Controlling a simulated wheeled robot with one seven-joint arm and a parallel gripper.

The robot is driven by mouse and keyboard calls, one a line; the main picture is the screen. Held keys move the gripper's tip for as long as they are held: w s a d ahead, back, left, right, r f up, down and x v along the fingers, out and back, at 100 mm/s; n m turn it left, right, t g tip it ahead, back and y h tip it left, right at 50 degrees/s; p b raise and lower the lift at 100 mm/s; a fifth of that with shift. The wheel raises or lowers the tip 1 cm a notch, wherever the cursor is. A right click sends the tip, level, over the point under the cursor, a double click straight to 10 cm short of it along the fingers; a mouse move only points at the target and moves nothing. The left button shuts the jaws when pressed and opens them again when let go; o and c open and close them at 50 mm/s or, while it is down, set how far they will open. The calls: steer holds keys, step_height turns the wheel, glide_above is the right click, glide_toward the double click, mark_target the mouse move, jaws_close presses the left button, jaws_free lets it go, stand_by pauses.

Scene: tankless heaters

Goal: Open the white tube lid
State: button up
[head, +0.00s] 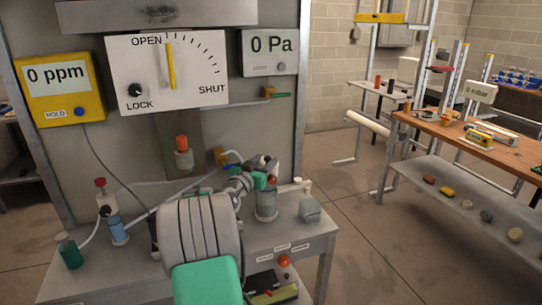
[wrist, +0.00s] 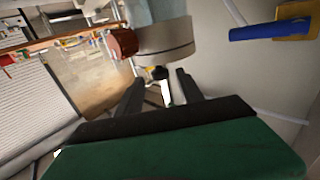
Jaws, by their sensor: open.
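My gripper (head: 268,172) is at the bench's right part in the head view, just above and against the view of a clear grey cylinder (head: 266,208). In the wrist view its two dark fingers (wrist: 162,90) are spread apart. A grey cylindrical body with a metal band (wrist: 165,40) and a red knob (wrist: 122,43) is just beyond the fingertips. A narrow white piece (wrist: 166,93) shows between the fingers; I cannot tell whether it is the white tube lid. A small white fitting (head: 307,186) stands right of my gripper in the head view.
The panel behind carries a dial (head: 168,75), a yellow ppm meter (head: 62,88) and a pressure display (head: 269,53). A red-capped tube (head: 101,190) and green bottle (head: 69,252) stand left.

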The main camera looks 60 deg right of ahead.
steer(key=d+p, duration=0.1)
steer(key=d, duration=0.5)
steer(key=shift+d, duration=0.1)
steer(key=shift+c, duration=0.4)
jaws_close()
stand_by(0.8)
